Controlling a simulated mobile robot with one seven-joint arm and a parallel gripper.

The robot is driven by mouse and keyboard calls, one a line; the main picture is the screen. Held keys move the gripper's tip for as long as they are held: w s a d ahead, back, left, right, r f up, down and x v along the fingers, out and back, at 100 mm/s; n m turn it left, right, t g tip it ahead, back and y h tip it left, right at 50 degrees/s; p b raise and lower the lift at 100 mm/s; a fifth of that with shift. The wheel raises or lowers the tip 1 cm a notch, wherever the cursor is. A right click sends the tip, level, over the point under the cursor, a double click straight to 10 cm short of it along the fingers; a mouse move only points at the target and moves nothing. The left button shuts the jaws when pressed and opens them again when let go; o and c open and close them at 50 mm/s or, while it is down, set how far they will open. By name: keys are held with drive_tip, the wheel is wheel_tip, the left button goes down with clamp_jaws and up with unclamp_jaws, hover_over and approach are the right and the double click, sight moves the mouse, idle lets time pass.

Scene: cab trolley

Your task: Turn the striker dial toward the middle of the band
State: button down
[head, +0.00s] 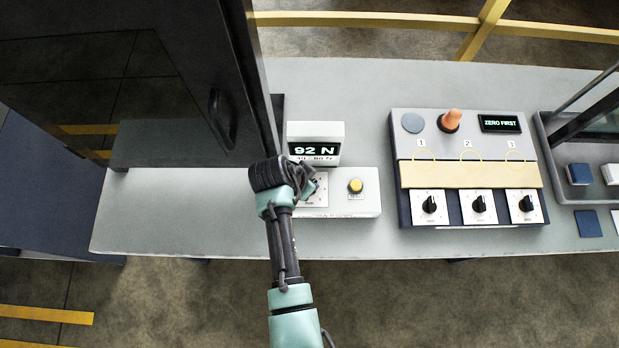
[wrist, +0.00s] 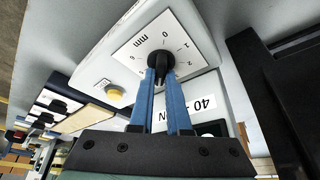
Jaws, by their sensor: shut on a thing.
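The striker dial (wrist: 161,62) is a black knob on a white scale plate marked in mm, seen in the wrist view. My gripper (wrist: 158,76) has its two blue fingers closed on the knob from either side. In the head view my wrist covers the knob and most of the plate; only the plate's right edge (head: 322,184) shows. The display (head: 316,150) above the dial reads 92 N, with a partly covered band label under it. The wrist view shows part of that label (wrist: 203,104), with a 40. I cannot tell the knob's exact setting.
A yellow button (head: 355,186) sits right of the dial on the same box. Farther right stands a panel (head: 470,210) with three black knobs, an orange stick and a ZERO FIRST screen. A large dark panel with a handle (head: 222,118) rises close on the left.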

idle(0.4)
drive_tip(key=c, duration=0.9)
unclamp_jaws()
drive_tip(key=v, duration=1.3)
drive_tip(key=shift+w+b, duration=0.1)
drive_tip(key=shift+b, duration=0.25)
